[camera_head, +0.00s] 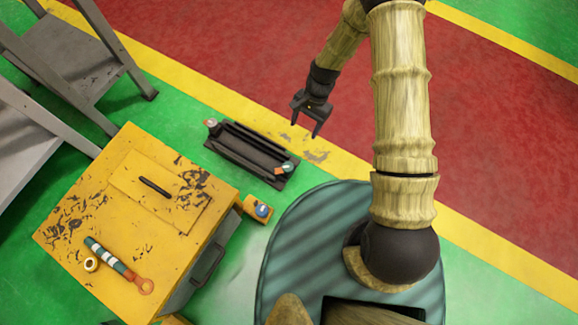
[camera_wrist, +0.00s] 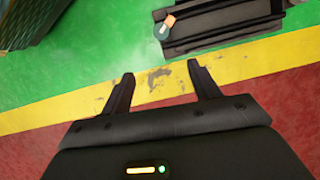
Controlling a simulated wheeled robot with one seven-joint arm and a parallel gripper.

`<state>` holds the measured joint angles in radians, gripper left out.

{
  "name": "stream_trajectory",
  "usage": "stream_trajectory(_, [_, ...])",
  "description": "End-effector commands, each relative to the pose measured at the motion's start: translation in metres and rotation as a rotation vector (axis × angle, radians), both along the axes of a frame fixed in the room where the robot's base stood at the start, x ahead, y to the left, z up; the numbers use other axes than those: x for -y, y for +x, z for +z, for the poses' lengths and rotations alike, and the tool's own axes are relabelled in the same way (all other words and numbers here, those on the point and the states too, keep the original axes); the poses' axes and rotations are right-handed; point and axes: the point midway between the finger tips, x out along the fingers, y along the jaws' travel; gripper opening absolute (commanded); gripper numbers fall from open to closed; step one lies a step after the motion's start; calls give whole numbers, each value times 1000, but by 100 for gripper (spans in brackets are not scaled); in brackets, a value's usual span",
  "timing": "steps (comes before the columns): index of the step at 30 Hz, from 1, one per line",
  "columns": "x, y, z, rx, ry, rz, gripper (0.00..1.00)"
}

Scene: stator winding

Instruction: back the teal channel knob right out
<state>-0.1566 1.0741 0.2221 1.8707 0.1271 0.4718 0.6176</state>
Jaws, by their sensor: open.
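A dark ribbed channel block (camera_head: 245,150) lies on the green floor, its long side slanting down to the right. A small teal knob (camera_head: 288,166) with an orange piece beside it sits at its lower right end. In the wrist view the teal knob (camera_wrist: 163,31) and orange piece show at the near left corner of the channel block (camera_wrist: 225,22), which the top edge cuts off. My gripper (camera_head: 304,129) is open and empty, right of the block and above the yellow stripe. Its fingers (camera_wrist: 160,70) stand apart from the knob, pointing roughly towards it.
A yellow cabinet (camera_head: 120,260) stands at the lower left with a banded tool (camera_head: 115,262) and a tape roll (camera_head: 91,264) on top. A blue-topped yellow piece (camera_head: 260,210) is beside it. Grey steps (camera_head: 75,55) stand upper left. The red floor is clear.

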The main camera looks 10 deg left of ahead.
Motion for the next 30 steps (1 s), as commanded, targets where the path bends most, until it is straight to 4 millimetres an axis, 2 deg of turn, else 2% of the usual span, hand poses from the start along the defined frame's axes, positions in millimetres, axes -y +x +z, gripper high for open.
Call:
stream_trajectory(1, [-5,-3,-16,-18,0,-12,61])
stream_trajectory(3, [-9,-5,-23,-31,0,-24,61])
stream_trajectory(17, [-10,-7,-29,-35,-1,-28,61])
stream_trajectory(23, [-15,-16,-53,-37,0,-26,61])
stream_trajectory(30, [-22,-30,-93,-37,0,-26,61])
